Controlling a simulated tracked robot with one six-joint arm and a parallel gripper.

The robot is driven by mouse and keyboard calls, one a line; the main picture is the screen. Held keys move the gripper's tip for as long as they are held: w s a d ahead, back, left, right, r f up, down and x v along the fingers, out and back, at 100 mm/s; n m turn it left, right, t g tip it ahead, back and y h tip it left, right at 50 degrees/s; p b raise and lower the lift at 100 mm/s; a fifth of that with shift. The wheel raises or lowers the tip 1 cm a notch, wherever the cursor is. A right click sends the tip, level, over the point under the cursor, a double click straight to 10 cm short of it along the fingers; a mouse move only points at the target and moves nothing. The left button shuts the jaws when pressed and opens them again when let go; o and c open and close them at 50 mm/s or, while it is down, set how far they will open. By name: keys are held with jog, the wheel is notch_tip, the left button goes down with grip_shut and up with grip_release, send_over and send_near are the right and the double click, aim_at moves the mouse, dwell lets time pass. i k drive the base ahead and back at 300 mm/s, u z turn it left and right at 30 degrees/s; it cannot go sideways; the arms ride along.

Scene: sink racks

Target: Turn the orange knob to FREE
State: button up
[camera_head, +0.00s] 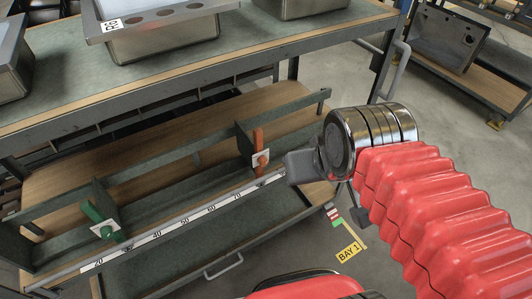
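The orange knob (259,142) is on the lower rack's front rail, with a small white plate at its lower end. Its long part stands close to upright. No FREE mark is legible at this size. My gripper (300,167) is a dark grey block at the end of my chrome wrist and red sleeved arm. It appears just right of the orange knob, with a small gap in the picture. Its fingers are not clearly distinguishable, so I cannot tell if it is open or shut. Nothing is visibly held.
A green knob (103,224) with a white plate sits further left on the same rail. A numbered scale strip (165,232) runs along the front edge. Metal sinks (165,38) stand on the bench above. A yellow BAY 1 label (348,251) lies on the open floor at right.

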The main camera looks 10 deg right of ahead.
aim_at(262, 161)
jog(key=z, duration=0.1)
jog(key=i, duration=0.1)
jog(key=u, duration=0.35)
jog(key=k, duration=0.4)
jog(key=u, duration=0.6)
jog(key=k, duration=0.95)
jog(key=u, duration=0.45)
jog(key=i, duration=0.9)
jog(key=z, duration=0.1)
